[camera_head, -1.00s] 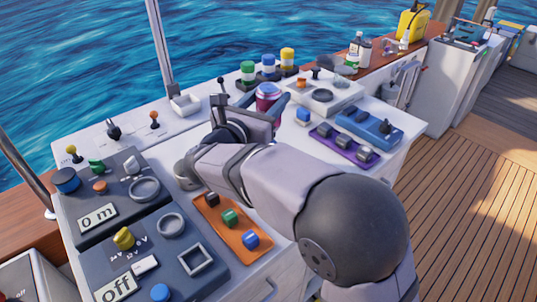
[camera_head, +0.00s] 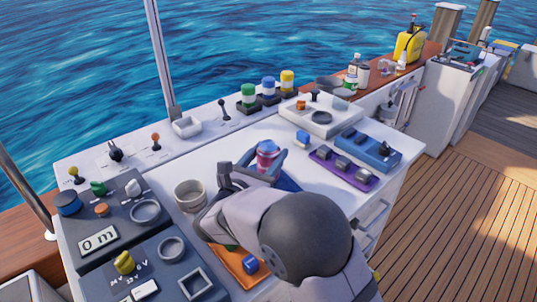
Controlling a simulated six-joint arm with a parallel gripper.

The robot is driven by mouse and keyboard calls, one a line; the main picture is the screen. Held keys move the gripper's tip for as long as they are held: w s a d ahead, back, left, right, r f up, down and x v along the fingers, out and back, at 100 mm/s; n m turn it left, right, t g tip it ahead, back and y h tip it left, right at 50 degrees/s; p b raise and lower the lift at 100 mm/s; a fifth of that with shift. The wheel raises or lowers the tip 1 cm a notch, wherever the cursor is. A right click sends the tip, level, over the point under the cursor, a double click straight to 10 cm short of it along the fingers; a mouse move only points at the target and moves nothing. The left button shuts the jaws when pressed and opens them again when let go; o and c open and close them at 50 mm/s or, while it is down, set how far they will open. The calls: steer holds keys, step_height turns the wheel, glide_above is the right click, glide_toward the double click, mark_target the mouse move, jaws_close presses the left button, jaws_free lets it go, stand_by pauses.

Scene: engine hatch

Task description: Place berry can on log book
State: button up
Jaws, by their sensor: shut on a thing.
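The berry can (camera_head: 268,152), pink-purple with a lighter lid, is upright between the two grey-blue fingers of my gripper (camera_head: 264,160). My gripper is shut on it over the middle of the white console. A flat blue patch (camera_head: 289,185) shows just below and right of the fingers; it may be the log book, mostly hidden by my gripper and arm. I cannot tell whether the can touches anything beneath it.
A round beige cup (camera_head: 190,195) stands left of my gripper. An orange panel (camera_head: 232,262) is partly behind my arm. A purple switch strip (camera_head: 343,169) and blue panel (camera_head: 368,150) lie to the right. White surface is clear behind the can.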

steer(key=shift+f, duration=0.2)
steer(key=shift+f, duration=0.15)
steer(key=o, duration=1.3)
steer(key=b+v, duration=0.3)
steer(key=v, duration=0.9)
